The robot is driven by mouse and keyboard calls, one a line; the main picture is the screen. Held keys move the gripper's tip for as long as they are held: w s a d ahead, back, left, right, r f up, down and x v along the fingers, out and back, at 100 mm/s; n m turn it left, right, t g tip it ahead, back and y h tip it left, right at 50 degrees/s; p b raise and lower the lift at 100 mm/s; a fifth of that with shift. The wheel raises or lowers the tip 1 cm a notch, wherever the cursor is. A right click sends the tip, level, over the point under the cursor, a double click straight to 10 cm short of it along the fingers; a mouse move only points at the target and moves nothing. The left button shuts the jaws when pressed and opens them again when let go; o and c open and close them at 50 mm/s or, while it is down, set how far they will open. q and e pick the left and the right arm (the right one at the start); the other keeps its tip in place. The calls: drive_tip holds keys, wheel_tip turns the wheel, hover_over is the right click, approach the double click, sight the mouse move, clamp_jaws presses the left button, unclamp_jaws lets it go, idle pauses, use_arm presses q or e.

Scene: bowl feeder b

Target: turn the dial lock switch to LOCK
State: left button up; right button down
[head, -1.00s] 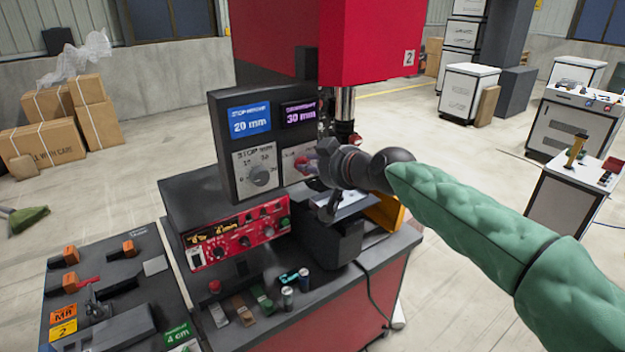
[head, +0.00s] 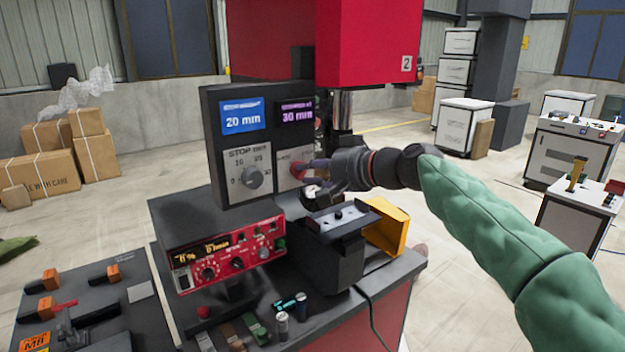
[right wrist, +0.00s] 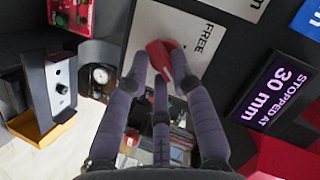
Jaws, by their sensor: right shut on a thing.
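The dial lock switch is a red knob (head: 298,170) on a white plate (head: 284,160) at the right of the dark panel, partly hidden by my fingers in the head view. In the right wrist view the red knob (right wrist: 160,58) stands between my fingers, on a plate (right wrist: 172,20) with the word FREE beside it. My right gripper (head: 314,170) is shut on the red knob; its fingers also show in the right wrist view (right wrist: 160,78). Any LOCK mark cannot be read. My left gripper is not in view.
A red control unit (head: 225,250) and a dark block with a knob (head: 338,225) lie below the panel.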

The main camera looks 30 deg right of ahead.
drive_tip(key=shift+w+a+f+m+y, duration=0.2)
drive_tip(key=shift+f+m+y, duration=0.15)
drive_tip(key=shift+f, duration=0.25)
drive_tip(key=c, duration=1.1)
unclamp_jaws()
drive_tip(key=shift+s+r, duration=0.1)
drive_tip(key=shift+r, duration=0.15)
drive_tip(key=v, duration=1.1)
drive_tip(key=shift+s+r, duration=0.2)
drive_tip(key=shift+s, duration=0.15)
drive_tip(key=shift+d, duration=0.1)
